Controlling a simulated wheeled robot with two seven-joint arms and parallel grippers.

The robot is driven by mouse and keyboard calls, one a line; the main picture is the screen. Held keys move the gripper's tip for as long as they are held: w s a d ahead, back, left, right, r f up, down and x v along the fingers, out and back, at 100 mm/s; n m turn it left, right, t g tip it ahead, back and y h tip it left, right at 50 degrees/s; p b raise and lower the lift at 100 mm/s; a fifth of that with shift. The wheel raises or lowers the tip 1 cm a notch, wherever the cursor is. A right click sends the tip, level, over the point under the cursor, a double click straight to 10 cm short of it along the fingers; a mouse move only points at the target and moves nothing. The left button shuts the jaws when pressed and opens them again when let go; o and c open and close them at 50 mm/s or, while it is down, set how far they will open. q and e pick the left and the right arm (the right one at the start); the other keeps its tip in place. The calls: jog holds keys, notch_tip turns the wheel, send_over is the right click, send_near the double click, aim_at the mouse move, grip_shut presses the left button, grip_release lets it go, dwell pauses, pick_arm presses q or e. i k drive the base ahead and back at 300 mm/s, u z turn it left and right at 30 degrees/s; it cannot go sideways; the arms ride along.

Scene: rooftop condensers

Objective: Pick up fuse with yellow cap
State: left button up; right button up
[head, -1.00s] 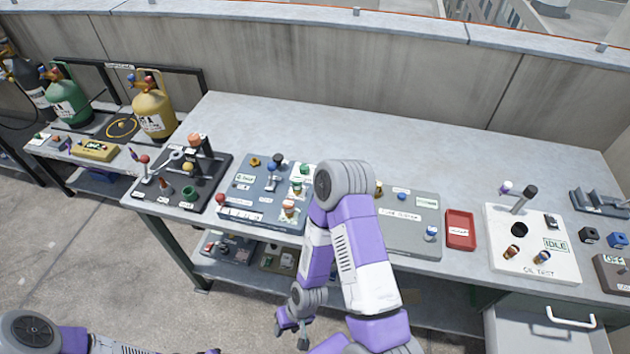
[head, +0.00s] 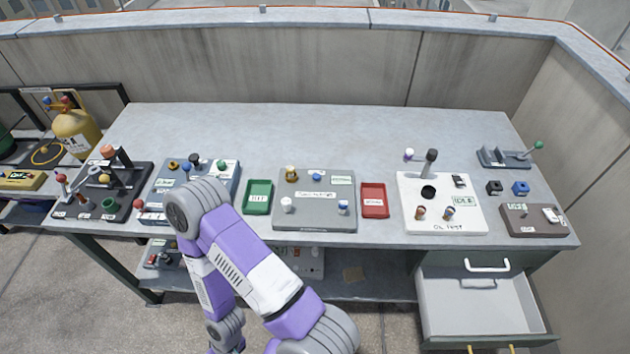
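A small cylinder with a yellowish-tan cap (head: 291,174) stands at the back left of the grey fuse-station panel (head: 315,222) in the head view. It may be the yellow-capped fuse, but it is too small to tell for sure. A blue-topped piece (head: 316,178) stands beside it. A white-topped piece (head: 287,205) and a blue-and-white one (head: 343,208) stand along the panel's front. One purple and white arm of mine crosses the lower left of the view, left of this panel. Its fingers do not show. My other gripper is out of view.
A green tray (head: 257,197) and a red tray (head: 374,201) flank the panel. The white oil-test board (head: 465,222) holds a dark upright post and brown pieces. An open drawer (head: 480,310) juts out below the right side. The bench's back strip is clear.

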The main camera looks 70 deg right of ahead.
aim_at(290, 169)
jog(key=k, duration=0.15)
jog(key=z, duration=1.2)
